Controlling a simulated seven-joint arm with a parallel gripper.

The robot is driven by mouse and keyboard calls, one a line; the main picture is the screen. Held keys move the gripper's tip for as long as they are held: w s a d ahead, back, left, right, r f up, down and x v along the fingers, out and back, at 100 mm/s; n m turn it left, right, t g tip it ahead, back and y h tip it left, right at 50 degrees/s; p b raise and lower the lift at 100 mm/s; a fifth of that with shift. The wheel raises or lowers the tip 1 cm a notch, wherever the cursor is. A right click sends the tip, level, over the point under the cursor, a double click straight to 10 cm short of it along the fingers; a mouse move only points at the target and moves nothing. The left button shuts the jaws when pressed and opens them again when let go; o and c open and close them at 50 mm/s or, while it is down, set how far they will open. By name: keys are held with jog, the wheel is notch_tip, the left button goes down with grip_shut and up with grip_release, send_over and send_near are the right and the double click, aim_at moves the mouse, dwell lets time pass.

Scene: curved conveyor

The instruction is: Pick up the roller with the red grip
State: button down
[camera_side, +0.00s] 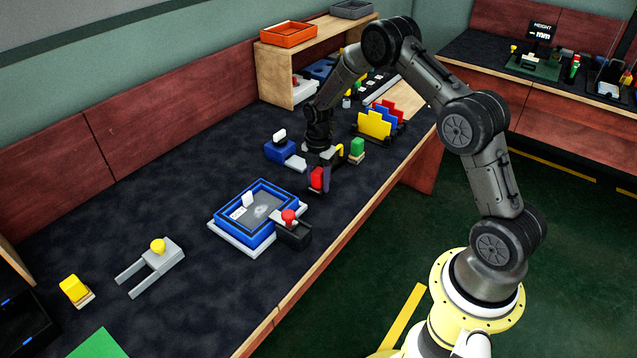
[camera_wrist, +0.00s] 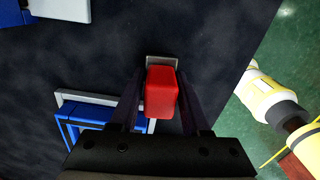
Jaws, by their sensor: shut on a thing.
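The roller with the red grip (camera_side: 317,179) is at my gripper (camera_side: 320,184) in the side view, low over the dark table. In the wrist view its red block-shaped grip (camera_wrist: 161,91) sits between the two fingers of my gripper (camera_wrist: 160,100), which are shut on it. A grey piece shows just beyond the red grip in the wrist view; the rest of the roller is hidden. I cannot tell whether the roller touches the table.
A blue-rimmed tray (camera_side: 222,226) with a red-knobbed black block (camera_side: 292,235) stands left of my gripper. A blue block with a white knob (camera_side: 279,153), a green-topped block (camera_side: 357,147) and coloured upright plates (camera_side: 374,125) stand close behind. The table's front edge is near.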

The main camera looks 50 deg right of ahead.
jog(key=shift+r, duration=0.55)
jog(key=s+a+r, duration=0.4)
jog(key=s+r, duration=0.7)
jog(key=s, duration=0.2)
jog(key=shift+s, duration=0.2)
jog(key=shift+r, duration=0.1)
jog(key=c, duration=1)
grip_release()
jog(key=c, duration=0.6)
